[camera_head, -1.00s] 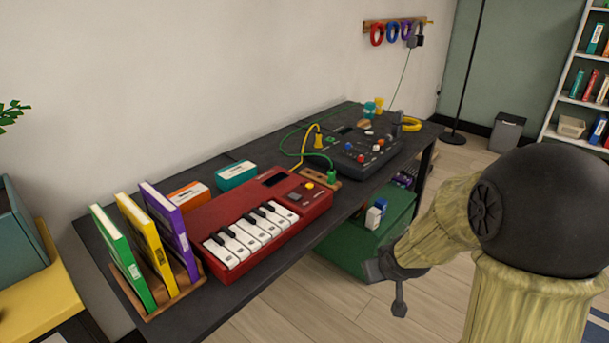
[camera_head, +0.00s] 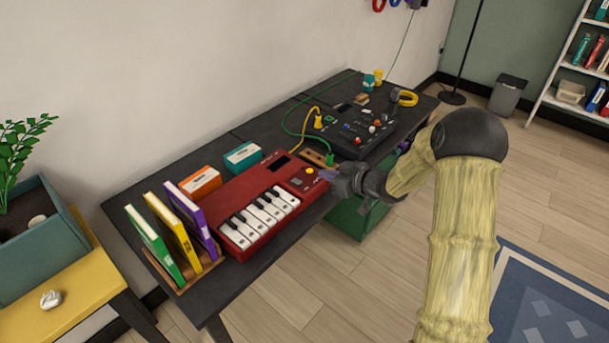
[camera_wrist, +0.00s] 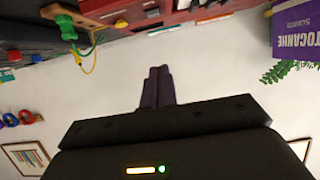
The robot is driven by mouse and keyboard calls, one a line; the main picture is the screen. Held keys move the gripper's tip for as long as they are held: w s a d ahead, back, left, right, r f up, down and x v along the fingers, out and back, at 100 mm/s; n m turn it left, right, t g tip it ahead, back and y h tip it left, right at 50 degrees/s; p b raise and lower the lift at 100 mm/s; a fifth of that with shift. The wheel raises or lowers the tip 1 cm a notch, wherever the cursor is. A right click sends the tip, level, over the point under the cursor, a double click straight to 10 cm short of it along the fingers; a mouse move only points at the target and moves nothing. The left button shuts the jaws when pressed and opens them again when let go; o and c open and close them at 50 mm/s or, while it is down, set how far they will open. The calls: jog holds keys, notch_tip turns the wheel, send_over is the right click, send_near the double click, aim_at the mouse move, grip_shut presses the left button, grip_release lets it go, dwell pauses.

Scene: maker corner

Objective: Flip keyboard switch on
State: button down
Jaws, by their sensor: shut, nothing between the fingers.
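The red keyboard (camera_head: 236,199) with white and black keys lies on the dark workbench (camera_head: 185,155). Its right-hand panel has a yellow knob (camera_head: 310,170) and a small grey part (camera_head: 296,181) that may be the switch; its position is too small to tell. My gripper (camera_head: 325,174) is shut and empty, just right of that panel near the bench's front edge. Whether it touches the keyboard I cannot tell. In the wrist view, the closed purple fingers (camera_wrist: 157,86) point toward the keyboard (camera_wrist: 110,8), which shows upside down along the top edge.
A black mixer (camera_head: 358,131) with knobs sits to the right, joined by green and yellow cables. Orange (camera_head: 199,182) and teal (camera_head: 242,157) boxes lie behind the keyboard. Books in a wooden rack (camera_head: 182,283) stand left. A green box (camera_head: 352,220) is below the bench.

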send_over(304, 187)
notch_tip(304, 187, down, 3)
jog(key=shift+f, duration=0.2)
notch_tip(304, 187, down, 3)
jog(key=shift+f, duration=0.2)
jog(key=shift+d+f, duration=0.1)
jog(key=shift+f, duration=0.3)
